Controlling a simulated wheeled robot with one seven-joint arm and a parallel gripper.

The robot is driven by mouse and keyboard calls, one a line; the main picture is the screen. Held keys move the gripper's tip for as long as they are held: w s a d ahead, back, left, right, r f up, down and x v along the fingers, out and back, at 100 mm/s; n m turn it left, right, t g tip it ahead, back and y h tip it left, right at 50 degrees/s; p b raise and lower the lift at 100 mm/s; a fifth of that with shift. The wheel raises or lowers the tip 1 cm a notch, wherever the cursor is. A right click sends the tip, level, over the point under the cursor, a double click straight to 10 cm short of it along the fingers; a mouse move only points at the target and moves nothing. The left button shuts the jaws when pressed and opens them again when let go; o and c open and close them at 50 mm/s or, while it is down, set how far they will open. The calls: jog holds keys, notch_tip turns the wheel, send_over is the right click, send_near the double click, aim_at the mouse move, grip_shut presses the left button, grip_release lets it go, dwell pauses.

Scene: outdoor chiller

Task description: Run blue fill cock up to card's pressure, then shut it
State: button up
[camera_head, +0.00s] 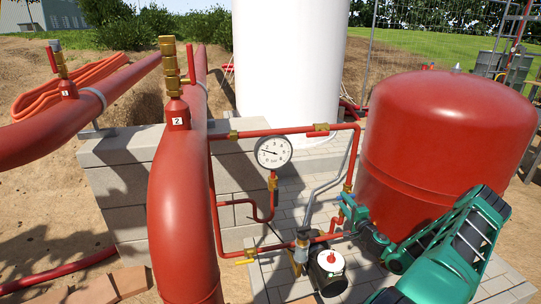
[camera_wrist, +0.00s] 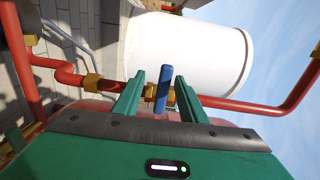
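The blue fill cock's handle (camera_wrist: 163,88) shows in the wrist view as a flat blue lever. It stands between the two green fingers of my gripper (camera_wrist: 160,92), with a small gap on each side. My gripper looks open around it. In the head view my gripper (camera_head: 353,212) reaches in from the lower right to the brass fitting on the vertical red pipe, and its fingers largely hide the handle. The round white pressure gauge (camera_head: 273,152) has its needle pointing left and slightly up; its figures are too small to read. No card is in view.
The red expansion vessel (camera_head: 440,135) stands close beside my arm. A white tank (camera_head: 290,70) is behind the red pipework. A thick red pipe (camera_head: 180,220) with tag 2 runs at left.

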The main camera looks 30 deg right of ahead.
jog(key=o, duration=0.5)
jog(key=shift+r, duration=0.2)
jog(key=shift+c, duration=0.2)
jog(key=v, duration=0.7)
